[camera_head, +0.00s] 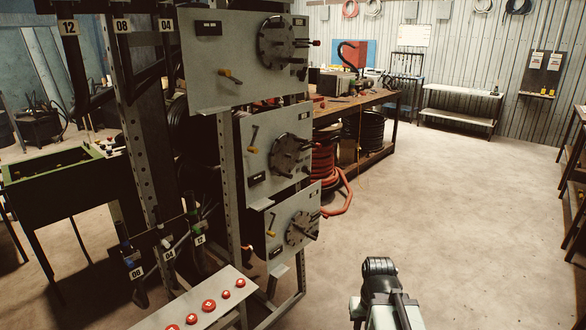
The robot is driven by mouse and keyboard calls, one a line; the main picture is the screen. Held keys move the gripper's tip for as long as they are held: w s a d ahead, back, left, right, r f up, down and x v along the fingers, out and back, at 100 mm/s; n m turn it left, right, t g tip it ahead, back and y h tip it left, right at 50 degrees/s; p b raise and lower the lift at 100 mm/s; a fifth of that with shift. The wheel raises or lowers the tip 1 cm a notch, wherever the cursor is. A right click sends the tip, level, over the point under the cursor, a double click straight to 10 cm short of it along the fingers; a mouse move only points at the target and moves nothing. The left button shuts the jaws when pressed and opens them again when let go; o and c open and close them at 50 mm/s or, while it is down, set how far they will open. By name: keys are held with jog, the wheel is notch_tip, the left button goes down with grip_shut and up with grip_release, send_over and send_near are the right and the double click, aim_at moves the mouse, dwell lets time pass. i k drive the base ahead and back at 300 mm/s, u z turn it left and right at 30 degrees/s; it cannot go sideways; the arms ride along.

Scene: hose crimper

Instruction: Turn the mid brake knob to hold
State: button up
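Three grey panels are stacked on a metal rack left of centre. The mid panel (263,174) carries a round dark wheel (291,157) with handles and, to its left, a small brake knob (250,149) with a dark stem and a yellow end. Part of my arm shows at the bottom, right of and well apart from the rack. I cannot make out my gripper's fingers.
The top panel (213,53) and bottom panel (283,252) have similar wheels and yellow-ended knobs. A sloped board (196,309) with several red buttons juts out low in front. A red hose reel (325,170) and workbench (372,100) stand behind. Floor to the right is clear.

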aim_at(305, 168)
jog(key=u, duration=0.45)
jog(key=i, duration=0.95)
jog(key=u, duration=0.75)
jog(key=k, duration=0.8)
jog(key=u, duration=0.15)
jog(key=i, duration=0.8)
